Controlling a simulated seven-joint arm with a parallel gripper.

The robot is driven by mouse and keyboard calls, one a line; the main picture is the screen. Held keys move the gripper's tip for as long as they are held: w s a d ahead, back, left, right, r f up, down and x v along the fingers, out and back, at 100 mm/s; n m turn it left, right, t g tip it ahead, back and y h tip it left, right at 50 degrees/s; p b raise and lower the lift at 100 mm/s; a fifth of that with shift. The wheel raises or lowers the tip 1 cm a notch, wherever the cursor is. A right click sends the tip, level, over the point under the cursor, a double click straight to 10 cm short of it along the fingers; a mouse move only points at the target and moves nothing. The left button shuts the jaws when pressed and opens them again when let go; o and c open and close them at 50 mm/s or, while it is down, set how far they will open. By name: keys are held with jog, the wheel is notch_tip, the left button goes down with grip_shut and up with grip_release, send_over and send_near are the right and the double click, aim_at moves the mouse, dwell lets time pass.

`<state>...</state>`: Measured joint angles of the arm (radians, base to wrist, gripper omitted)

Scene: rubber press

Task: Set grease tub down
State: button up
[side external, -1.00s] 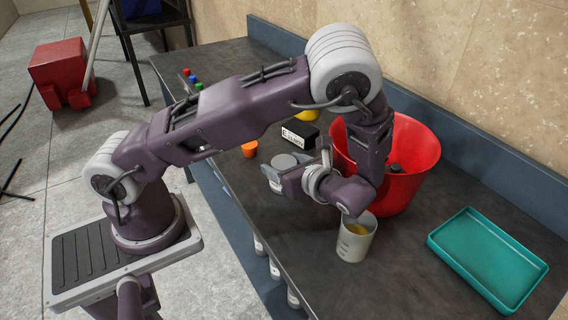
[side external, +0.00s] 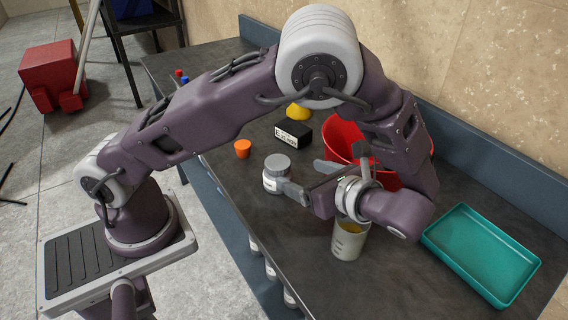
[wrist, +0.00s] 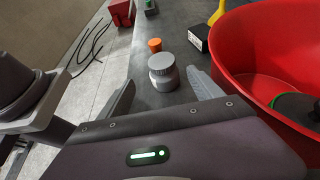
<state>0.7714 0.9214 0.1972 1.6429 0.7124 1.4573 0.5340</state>
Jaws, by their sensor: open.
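The grease tub (side external: 276,180), a whitish jar with a grey lid and a label, stands upright on the dark bench (side external: 225,165). In the wrist view the tub (wrist: 163,76) shows ahead of my gripper (wrist: 161,90), between the lines of its two fingers. My gripper (side external: 309,178) is open and empty, on the side of the tub toward the beaker. In the wrist view the tub appears beyond the fingers, with no clear contact.
A large red basin (side external: 343,138) stands behind my gripper. A beaker with yellow contents (side external: 348,243) is close below the wrist. A teal tray (side external: 485,255) lies at the right. A black labelled box (side external: 294,133) and orange cup (side external: 243,149) stand beyond the tub.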

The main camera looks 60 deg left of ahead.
jog(key=s+a+r+n+t+h, duration=0.1)
jog(key=s+r+n+t+h, duration=0.4)
jog(key=s+r+n+h, duration=0.8)
jog(key=s+r+n, duration=0.3)
jog(key=n, duration=0.1)
jog(key=shift+a+n+t, duration=0.15)
jog(key=shift+n+t, duration=0.25)
